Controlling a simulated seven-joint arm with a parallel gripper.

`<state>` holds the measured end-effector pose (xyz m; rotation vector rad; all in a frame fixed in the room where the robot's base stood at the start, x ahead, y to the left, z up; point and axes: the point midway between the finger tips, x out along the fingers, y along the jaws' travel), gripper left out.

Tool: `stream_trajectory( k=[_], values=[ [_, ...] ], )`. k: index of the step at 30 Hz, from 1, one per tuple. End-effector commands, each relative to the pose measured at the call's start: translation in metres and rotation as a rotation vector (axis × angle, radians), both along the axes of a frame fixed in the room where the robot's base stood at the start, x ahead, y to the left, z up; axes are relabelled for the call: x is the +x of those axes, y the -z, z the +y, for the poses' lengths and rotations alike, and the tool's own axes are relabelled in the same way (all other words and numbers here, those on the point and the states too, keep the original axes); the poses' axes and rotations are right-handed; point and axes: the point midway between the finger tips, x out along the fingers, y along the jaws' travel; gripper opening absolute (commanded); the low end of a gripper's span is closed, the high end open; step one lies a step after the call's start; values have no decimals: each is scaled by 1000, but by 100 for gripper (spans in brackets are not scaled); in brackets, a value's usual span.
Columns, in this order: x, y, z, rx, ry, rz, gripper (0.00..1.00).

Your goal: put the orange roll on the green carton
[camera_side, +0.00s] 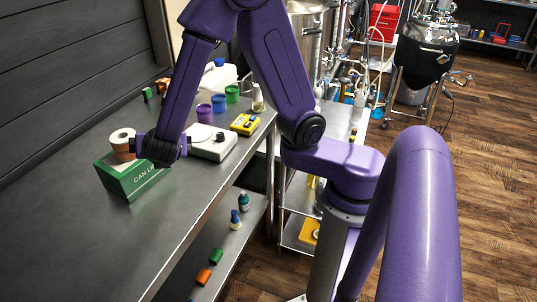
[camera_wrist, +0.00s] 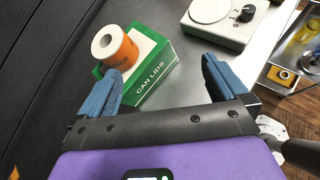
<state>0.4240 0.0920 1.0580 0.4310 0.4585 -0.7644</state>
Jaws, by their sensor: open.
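The orange roll (camera_wrist: 123,52) has a white top with a hole in it. It stands on top of the green carton (camera_wrist: 150,80), marked CAN LIDS, near one end in the wrist view. In the side view the roll (camera_side: 122,146) also rests upright on the carton (camera_side: 130,181), at the table's left part. My gripper (camera_wrist: 160,82) is open, with blue fingers wide apart. One finger is close to the roll in the wrist view; I cannot tell if they touch. Nothing is held between the fingers. In the side view my gripper (camera_side: 140,146) is beside the roll, its fingers mostly hidden.
A white scale (camera_side: 208,142) stands to the right of the carton. Purple and green cups (camera_side: 219,103), a yellow meter (camera_side: 245,123) and a white jug (camera_side: 217,78) are farther back. The metal table (camera_side: 100,250) is clear at the front; a wall runs along its left.

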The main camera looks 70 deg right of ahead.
Motion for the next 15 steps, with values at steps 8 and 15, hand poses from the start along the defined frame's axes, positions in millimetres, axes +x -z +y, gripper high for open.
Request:
stream_trajectory(
  k=[8,15],
  values=[
    [-90,-1,-41,424,375,58,100],
    [-178,-2,-48,771,691,170,100]
  ],
)
